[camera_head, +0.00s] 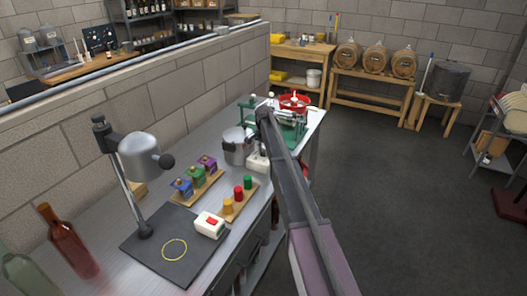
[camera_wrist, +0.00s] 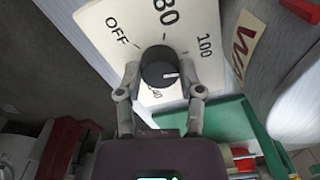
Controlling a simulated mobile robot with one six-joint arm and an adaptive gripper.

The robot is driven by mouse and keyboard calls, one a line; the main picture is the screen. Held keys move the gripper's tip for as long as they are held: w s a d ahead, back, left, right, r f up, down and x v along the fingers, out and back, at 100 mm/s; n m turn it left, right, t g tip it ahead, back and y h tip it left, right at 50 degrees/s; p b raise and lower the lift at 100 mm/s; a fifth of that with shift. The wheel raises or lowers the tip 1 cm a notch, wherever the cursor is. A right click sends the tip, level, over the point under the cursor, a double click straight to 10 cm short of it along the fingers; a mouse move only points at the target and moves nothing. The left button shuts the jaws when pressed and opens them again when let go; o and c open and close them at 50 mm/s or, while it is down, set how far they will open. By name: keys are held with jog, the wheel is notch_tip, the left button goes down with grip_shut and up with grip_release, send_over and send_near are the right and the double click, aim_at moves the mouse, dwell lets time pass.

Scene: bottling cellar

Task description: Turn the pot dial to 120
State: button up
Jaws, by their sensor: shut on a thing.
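In the wrist view the pot dial is a round black knob (camera_wrist: 157,62) on a cream plate (camera_wrist: 110,48). The plate reads OFF at left, 80 at top and 100 at right; a partly covered number ending in 40 is below. The knob's white mark points right and slightly down, below 100, toward my right finger. No 120 is readable; that finger covers part of the plate there. My gripper (camera_wrist: 162,75) is shut on the knob, one finger on each side. In the head view a steel pot (camera_head: 236,147) stands beside the white dial box (camera_head: 257,163), partly behind my arm.
On the bench left of my arm are wooden stands with coloured knobs (camera_head: 195,181) and buttons (camera_head: 238,194). A red-and-white switch box (camera_head: 210,225), a lamp (camera_head: 139,157) and bottles (camera_head: 72,245) are nearer. A green-framed device with a red dish (camera_head: 294,102) stands behind.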

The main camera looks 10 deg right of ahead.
jog(key=m, duration=0.4)
jog(key=shift+w+m, duration=0.1)
jog(key=shift+m, duration=0.2)
jog(key=m, duration=0.4)
jog(key=shift+m, duration=0.4)
jog(key=o, duration=1.2)
jog(key=shift+f, duration=0.1)
jog(key=shift+c, duration=0.2)
